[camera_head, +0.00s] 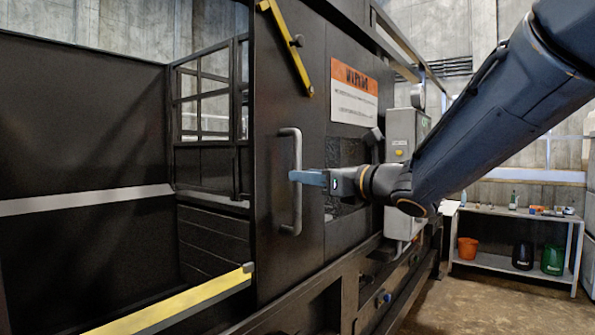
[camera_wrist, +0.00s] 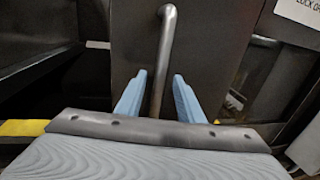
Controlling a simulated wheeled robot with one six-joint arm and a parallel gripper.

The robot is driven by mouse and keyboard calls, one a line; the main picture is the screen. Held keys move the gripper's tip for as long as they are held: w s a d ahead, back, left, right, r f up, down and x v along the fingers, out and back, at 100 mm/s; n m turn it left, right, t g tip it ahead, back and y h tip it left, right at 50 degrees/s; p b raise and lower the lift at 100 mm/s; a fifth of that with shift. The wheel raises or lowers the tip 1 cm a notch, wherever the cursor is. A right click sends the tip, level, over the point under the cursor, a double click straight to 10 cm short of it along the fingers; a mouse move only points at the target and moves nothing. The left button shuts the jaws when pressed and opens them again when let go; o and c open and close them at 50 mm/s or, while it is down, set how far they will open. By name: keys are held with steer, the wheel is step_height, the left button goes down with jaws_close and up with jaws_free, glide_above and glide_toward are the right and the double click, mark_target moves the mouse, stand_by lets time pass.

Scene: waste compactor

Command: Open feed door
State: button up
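The door panel (camera_head: 275,95) is a dark metal sheet with an upright grey bar handle (camera_head: 297,150). The handle also shows in the wrist view (camera_wrist: 167,40), running down between my fingers. My gripper (camera_head: 297,176) reaches in from the right at about mid-height of the handle. In the wrist view, the pale blue fingers of my gripper (camera_wrist: 158,76) stand apart, one on each side of the bar. Gaps show between the bar and the fingers, so the grip is not closed on it. The lower end of the handle is hidden behind the gripper body in the wrist view.
A yellow-edged sill (camera_head: 185,303) and a dark walled bay lie left of the panel. A warning sign (camera_head: 354,95) and a grey control box (camera_head: 402,135) are on the machine to the right. A shelf table (camera_head: 510,212) with bins stands at the far right.

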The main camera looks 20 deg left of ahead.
steer(key=p+x, duration=0.1)
steer(key=x, duration=0.3)
jaws_close()
